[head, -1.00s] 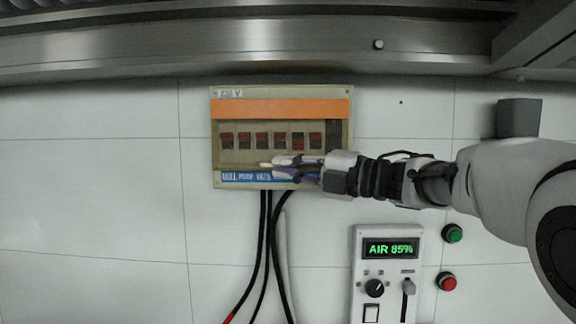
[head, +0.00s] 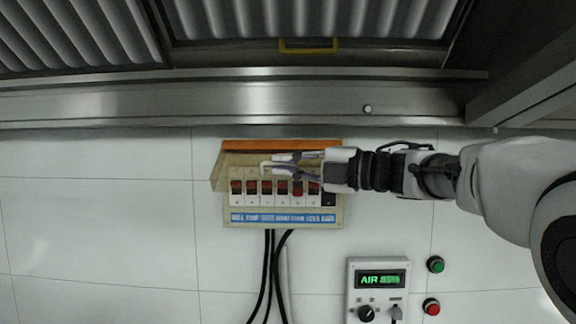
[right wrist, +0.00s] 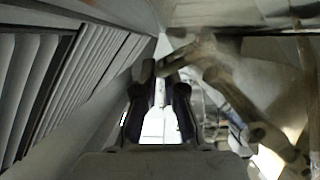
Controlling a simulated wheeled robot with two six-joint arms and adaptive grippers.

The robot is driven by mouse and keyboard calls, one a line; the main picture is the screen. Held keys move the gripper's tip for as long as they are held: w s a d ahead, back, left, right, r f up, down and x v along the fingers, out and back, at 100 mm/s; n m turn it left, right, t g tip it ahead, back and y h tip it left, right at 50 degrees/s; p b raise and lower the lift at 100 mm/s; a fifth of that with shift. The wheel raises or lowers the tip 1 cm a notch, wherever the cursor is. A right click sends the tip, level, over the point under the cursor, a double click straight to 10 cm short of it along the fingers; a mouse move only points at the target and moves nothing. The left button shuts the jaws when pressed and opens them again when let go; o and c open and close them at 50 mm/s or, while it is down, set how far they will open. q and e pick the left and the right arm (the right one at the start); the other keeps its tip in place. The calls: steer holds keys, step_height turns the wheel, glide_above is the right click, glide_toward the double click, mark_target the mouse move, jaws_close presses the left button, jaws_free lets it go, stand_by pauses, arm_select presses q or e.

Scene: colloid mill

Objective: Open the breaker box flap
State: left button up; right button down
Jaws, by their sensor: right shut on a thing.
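The breaker box (head: 341,216) is on the white wall in the head view, with an orange strip (head: 280,145) at its top and a row of red and black switches (head: 250,190). Its see-through beige flap (head: 238,162) is swung up and stands out from the box, tilted, with the switches bare below it. My right gripper (head: 272,163) comes in from the right and is shut on the flap handle (head: 264,165) at the flap's lower edge. In the right wrist view, the gripper (right wrist: 161,76) meets a beige bar. My left gripper is not in view.
A steel ledge (head: 200,98) runs above the box. Black cables (head: 270,265) hang below it. A control panel (head: 352,282) with a green display, a green button (head: 435,264) and a red button (head: 431,307) are at lower right. The wall left of the box is clear.

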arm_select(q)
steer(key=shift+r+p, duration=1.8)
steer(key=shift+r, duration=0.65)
arm_select(e)
steer(key=shift+w+r+m+g+h, duration=0.25)
steer(key=shift+r+m+h, duration=0.1)
steer(key=shift+r+m, duration=0.75)
steer(key=shift+w+r+m+g+h, duration=0.35)
steer(key=shift+r+m, duration=0.4)
steer(key=shift+r, duration=0.5)
steer(key=shift+w+r+m+g+h, duration=0.15)
steer(key=shift+r+m+h, duration=0.25)
steer(key=shift+r+m, duration=0.7)
steer(key=shift+r, duration=0.1)
steer(key=c, duration=1.3)
jaws_free()
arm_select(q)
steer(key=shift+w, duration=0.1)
arm_select(e)
steer(key=shift+o, duration=0.2)
steer(key=shift+w, duration=0.15)
